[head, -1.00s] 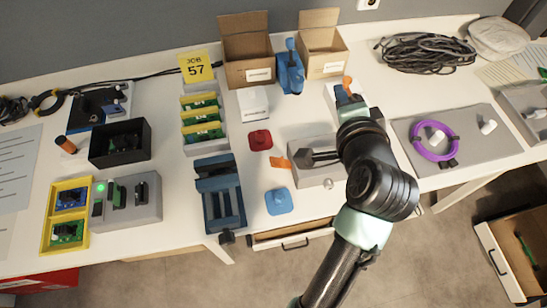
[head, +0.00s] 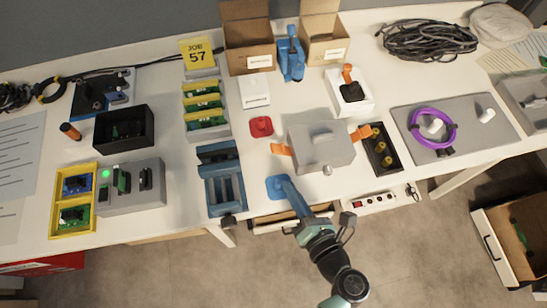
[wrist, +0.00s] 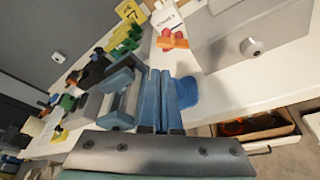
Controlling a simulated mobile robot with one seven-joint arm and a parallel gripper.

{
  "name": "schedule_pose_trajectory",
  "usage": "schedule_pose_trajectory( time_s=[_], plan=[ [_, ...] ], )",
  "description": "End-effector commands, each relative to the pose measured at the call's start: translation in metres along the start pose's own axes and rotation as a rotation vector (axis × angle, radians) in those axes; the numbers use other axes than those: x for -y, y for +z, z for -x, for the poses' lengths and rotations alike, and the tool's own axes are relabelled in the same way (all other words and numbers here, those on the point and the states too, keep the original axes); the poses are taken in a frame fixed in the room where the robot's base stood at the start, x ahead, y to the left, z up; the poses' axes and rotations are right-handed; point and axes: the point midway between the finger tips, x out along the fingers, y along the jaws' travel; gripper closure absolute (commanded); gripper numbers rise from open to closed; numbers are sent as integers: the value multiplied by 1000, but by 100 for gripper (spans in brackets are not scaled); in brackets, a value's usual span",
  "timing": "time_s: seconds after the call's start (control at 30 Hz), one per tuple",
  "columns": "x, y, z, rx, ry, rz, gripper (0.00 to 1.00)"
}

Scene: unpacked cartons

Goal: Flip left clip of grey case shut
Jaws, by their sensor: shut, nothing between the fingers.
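The grey case (head: 322,157) stands on the table with its top looking closed. Its left clip (head: 281,149) is orange and sticks outward from the case's left side. The right clip (head: 360,133), also orange, sticks outward on the other side. In the wrist view the case (wrist: 225,45) fills the upper right, with the left clip (wrist: 172,42) at its left edge. My gripper (head: 284,181) is shut and empty, in front of the case and apart from the clip. Its blue fingers (wrist: 158,72) lie side by side in the wrist view.
A blue flat piece (head: 274,188) lies under my fingertips in the head view. A blue rack (head: 225,190) stands left, a red piece (head: 261,127) behind the left clip. A black tray (head: 379,157) is right of the case.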

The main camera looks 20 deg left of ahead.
Motion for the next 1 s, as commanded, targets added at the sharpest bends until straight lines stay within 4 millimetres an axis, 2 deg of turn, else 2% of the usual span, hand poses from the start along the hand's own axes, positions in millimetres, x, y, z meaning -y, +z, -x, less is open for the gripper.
schedule_pose_trajectory(
  time_s=[0.37,0.8,1.0],
  plan=[
    [0,0,-7,-1,0,4,100],
    [0,-1,-80,-3,1,6,100],
    [0,0,-98,-2,1,5,100]
  ],
)
